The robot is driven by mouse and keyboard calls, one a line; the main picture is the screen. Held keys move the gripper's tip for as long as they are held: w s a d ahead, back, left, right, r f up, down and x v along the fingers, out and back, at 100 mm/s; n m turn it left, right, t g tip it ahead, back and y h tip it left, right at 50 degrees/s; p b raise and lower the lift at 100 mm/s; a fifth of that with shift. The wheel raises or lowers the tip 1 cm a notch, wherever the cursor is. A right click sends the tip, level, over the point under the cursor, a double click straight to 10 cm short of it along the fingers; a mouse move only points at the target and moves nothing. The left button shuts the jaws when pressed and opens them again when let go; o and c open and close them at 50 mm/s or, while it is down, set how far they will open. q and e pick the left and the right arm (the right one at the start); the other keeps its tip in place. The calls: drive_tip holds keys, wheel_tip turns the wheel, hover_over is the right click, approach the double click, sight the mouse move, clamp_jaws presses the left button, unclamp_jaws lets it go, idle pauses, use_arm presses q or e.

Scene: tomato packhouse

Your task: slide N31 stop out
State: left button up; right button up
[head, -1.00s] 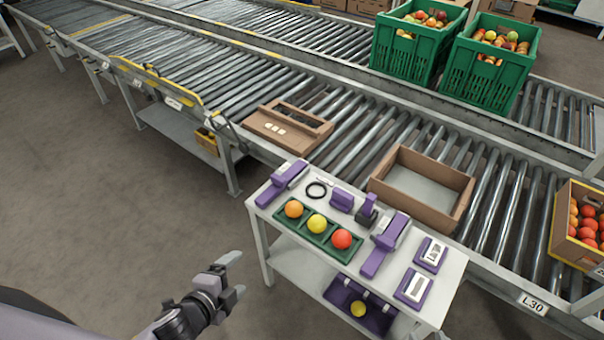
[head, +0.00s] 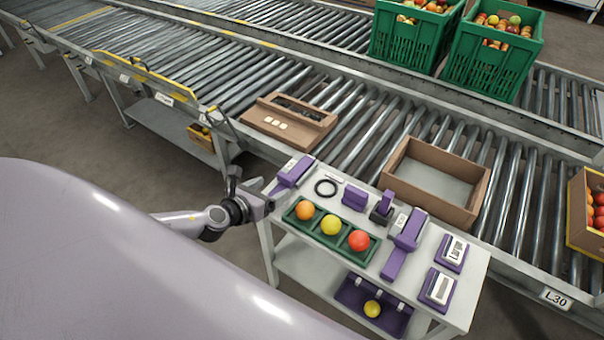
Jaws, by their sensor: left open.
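No label reading N31 can be made out, so I cannot tell which part is the N31 stop. The near roller conveyor (head: 355,120) runs from upper left to lower right, and a yellow-edged guard (head: 160,84) stands along its near edge at the left. A tag on the conveyor's near rail reads L30 (head: 553,297). My left gripper (head: 254,188) is open and empty, beside the left end of the small work table (head: 460,312), close to a purple handheld tool (head: 292,173). I cannot tell whether they touch. My right gripper is out of view.
A brown box with pale buttons (head: 292,122) and an open carton (head: 437,182) sit on the rollers. A green tray (head: 303,222) holds an orange, a yellow and a red fruit. Green crates (head: 490,65) stand behind.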

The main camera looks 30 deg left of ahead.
sight(284, 177)
use_arm(q)
drive_tip(key=shift+w+a+r+m, duration=0.1)
drive_tip(key=shift+w+a+m, duration=0.15)
drive_tip(key=shift+w+m, duration=0.3)
drive_tip(key=shift+w, duration=0.35)
drive_tip(key=b+x, duration=0.2)
drive_tip(key=x, duration=0.3)
drive_tip(key=shift+d, duration=0.1)
drive_tip(key=shift+w+f, duration=0.35)
drive_tip(key=shift+w, duration=0.3)
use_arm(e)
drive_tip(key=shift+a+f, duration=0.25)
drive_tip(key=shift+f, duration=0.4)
use_arm(q)
drive_tip(key=c, duration=1.4)
drive_tip(key=shift+w, duration=0.15)
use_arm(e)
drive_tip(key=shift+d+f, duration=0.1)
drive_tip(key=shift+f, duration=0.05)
